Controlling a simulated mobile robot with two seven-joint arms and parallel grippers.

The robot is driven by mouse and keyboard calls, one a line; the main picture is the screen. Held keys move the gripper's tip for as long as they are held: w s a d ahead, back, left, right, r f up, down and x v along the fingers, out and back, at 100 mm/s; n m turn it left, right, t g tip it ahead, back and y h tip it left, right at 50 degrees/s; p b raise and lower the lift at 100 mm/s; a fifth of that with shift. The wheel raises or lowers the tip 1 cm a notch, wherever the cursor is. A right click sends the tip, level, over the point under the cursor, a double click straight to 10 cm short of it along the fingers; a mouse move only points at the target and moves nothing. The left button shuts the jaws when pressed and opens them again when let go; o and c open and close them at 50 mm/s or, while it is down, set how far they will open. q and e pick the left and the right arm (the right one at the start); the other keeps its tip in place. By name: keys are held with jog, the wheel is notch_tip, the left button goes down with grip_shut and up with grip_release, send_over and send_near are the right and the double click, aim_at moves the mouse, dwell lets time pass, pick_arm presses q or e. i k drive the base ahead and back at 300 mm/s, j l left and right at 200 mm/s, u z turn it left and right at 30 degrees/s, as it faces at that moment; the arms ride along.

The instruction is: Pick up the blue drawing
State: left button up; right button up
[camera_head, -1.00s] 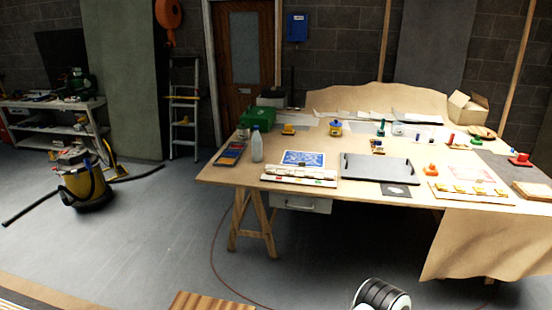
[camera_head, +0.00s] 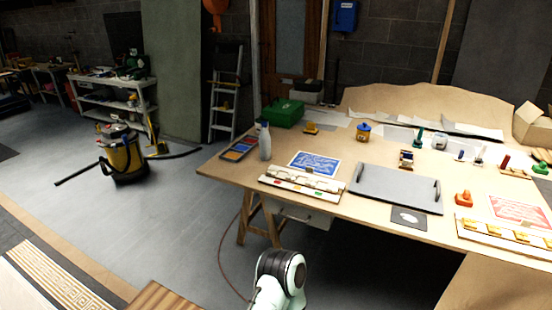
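The blue drawing (camera_head: 314,164) is a white-bordered sheet with a blue picture. It lies flat on the wooden worktable (camera_head: 240,182), near its left end, behind a pale strip-shaped rack (camera_head: 302,186) with small coloured marks. A white and black link of my own arm shows at the bottom centre, in front of the table and well short of the drawing. Neither gripper's fingers are in view, and nothing touches the drawing.
A white bottle (camera_head: 265,142) and a paint set (camera_head: 239,148) stand left of the drawing. A grey tray (camera_head: 396,187) lies to its right. A green case (camera_head: 282,112) is behind. A yellow vacuum (camera_head: 122,157) stands on the floor at left, with open floor before the table.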

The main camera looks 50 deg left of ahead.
aim_at(309, 163)
jog(key=i+j+u, duration=0.15)
jog(key=i+u, duration=0.15)
jog(key=u, duration=0.15)
jog(key=i+u, duration=0.35)
jog(key=u, duration=0.15)
jog(key=i+u, duration=0.45)
jog(key=k+l, duration=0.05)
jog(key=k, duration=0.05)
